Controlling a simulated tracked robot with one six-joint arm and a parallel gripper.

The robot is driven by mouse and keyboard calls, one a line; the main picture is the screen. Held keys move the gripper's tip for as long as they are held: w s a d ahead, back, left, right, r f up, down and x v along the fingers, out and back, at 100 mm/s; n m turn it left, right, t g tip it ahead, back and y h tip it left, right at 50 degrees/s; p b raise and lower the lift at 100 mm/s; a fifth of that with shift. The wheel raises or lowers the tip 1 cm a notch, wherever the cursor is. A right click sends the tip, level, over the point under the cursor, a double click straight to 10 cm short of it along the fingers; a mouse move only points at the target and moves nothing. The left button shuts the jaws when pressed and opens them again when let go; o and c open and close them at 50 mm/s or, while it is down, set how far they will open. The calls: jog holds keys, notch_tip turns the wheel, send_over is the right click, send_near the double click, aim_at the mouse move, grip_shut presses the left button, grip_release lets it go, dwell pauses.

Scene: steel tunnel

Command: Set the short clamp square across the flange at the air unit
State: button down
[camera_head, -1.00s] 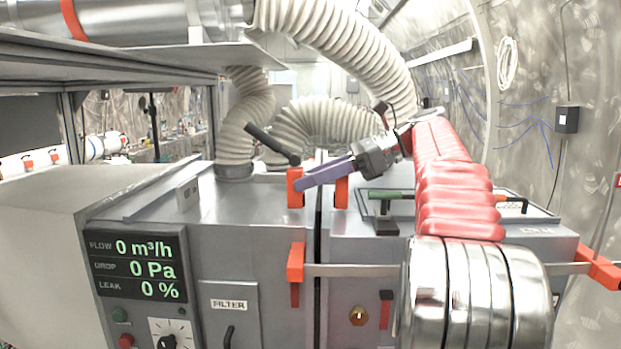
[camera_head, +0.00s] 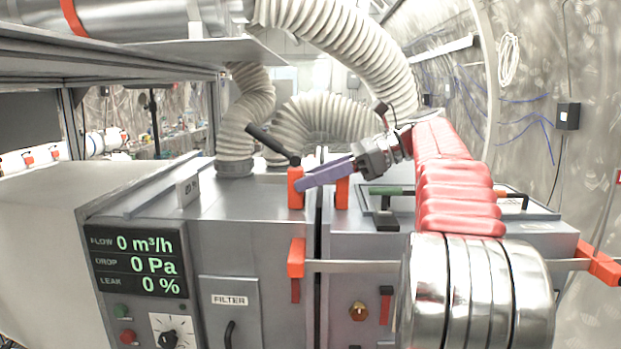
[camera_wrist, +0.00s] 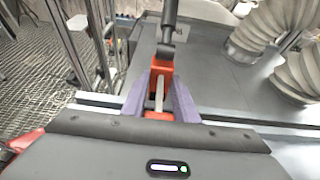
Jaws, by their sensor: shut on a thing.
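The short clamp (camera_head: 295,190) has orange ends and a black handle (camera_head: 272,144) and sits at the top of the air unit, over the dark flange seam (camera_head: 319,225). One orange end is left of the seam, the other (camera_head: 342,192) right of it. My gripper (camera_head: 312,178) reaches in from the right with purple fingers shut on the clamp, hiding its middle. In the wrist view the clamp (camera_wrist: 161,72) shows between the fingers (camera_wrist: 158,105), its steel bar running lengthwise between them. I cannot tell whether it is exactly square or fully seated.
A longer clamp (camera_head: 350,267) with orange ends spans the unit's front. Ribbed hoses (camera_head: 340,42) rise behind. A shelf (camera_head: 140,52) overhangs at left. The panel (camera_head: 138,262) reads zero flow, drop and leak.

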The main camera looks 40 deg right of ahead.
jog(key=c, duration=1.4)
grip_release()
jog(key=shift+o, duration=0.3)
jog(key=shift+f, duration=0.1)
